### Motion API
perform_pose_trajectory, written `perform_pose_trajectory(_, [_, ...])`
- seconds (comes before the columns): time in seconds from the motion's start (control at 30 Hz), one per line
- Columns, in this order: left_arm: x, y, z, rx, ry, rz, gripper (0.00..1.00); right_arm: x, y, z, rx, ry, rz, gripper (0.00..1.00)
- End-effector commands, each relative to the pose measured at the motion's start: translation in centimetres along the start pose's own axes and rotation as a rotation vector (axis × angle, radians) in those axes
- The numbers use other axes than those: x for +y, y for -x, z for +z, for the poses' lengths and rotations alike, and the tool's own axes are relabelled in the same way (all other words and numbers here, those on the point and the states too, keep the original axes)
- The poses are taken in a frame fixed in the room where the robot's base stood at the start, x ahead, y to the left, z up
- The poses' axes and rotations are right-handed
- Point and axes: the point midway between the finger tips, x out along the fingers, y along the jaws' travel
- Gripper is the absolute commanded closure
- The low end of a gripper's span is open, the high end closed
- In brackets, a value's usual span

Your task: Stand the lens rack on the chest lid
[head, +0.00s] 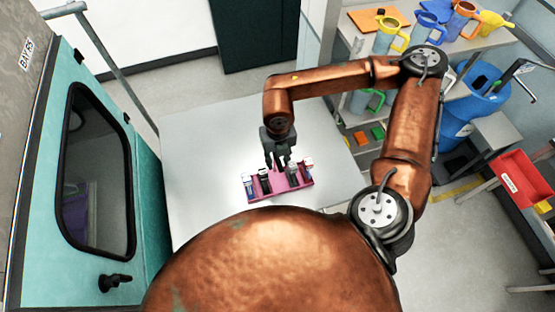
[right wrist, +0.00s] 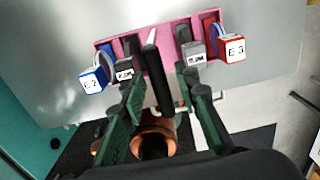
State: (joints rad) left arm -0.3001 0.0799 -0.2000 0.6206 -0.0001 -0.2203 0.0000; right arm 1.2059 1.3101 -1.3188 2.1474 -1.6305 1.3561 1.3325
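The lens rack (head: 281,184) is a magenta tray holding several small upright modules with labelled ends. It sits on a flat pale grey top (head: 205,150); I cannot tell from these views whether this is the chest lid. In the right wrist view, the rack (right wrist: 135,42) has a dark upright post (right wrist: 158,75) at its middle, and labels E2 and E3 show at its ends. My right gripper (head: 278,164) is over the rack's middle. Its fingers (right wrist: 161,92) are apart, one on each side of the post, with visible gaps. My left gripper is out of view.
A teal cabinet with a dark window (head: 98,170) stands close at the left. Shelves with coloured jugs (head: 390,35) are at the upper right, with a blue container (head: 470,100) and a red bin (head: 523,182) further right. The grey top is clear around the rack.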

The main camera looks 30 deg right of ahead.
Motion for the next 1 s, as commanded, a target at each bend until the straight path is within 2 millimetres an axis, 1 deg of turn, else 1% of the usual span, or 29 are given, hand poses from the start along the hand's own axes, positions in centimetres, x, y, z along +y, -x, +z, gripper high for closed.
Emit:
perform_pose_trajectory(0.23, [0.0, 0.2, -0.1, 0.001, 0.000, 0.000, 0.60, 0.0, 0.2, 0.0, 0.000, 0.000, 0.000, 0.71])
perform_pose_trajectory(0.3, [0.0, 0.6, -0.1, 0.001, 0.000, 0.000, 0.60, 0.0, 0.5, 0.0, -0.001, 0.000, 0.000, 0.71])
perform_pose_trajectory(0.37, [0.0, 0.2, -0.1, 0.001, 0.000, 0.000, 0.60, 0.0, 1.1, 0.1, -0.003, -0.002, 0.001, 0.71])
perform_pose_trajectory(0.47, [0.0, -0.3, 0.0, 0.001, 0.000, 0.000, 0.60, 0.0, 2.8, 0.1, -0.004, -0.001, 0.002, 0.71])
perform_pose_trajectory(0.7, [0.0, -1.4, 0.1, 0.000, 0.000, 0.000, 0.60, 0.1, 8.0, 0.1, -0.004, -0.001, 0.002, 0.71])
perform_pose_trajectory(0.8, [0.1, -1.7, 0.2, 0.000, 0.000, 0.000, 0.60, 0.0, 9.8, 0.1, -0.004, -0.001, 0.002, 0.71])
perform_pose_trajectory(0.9, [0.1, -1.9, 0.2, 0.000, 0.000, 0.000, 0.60, 0.0, 11.1, 0.1, -0.002, -0.002, 0.001, 0.71])
perform_pose_trajectory(1.0, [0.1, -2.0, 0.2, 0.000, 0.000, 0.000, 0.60, 0.0, 11.9, 0.1, -0.001, -0.002, 0.001, 0.71])
